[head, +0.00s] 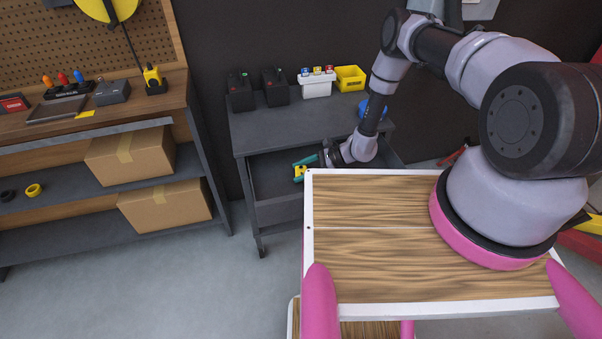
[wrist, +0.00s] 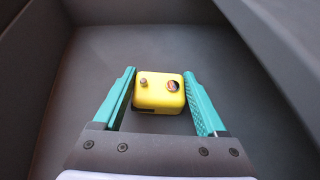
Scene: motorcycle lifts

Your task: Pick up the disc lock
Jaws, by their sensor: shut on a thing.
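The disc lock is a small yellow block (wrist: 158,94) with a metal knob and a dark round spot on top. In the wrist view it sits between the two teal fingers of my gripper (wrist: 163,92), inside a dark grey drawer (wrist: 75,75). My gripper is shut on it. In the head view my gripper (head: 303,170) reaches into the open drawer (head: 277,175) of the dark workbench, with the yellow lock (head: 299,172) between its fingertips. Whether the lock is clear of the drawer floor cannot be told.
A shelf with cardboard boxes (head: 130,157) stands left.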

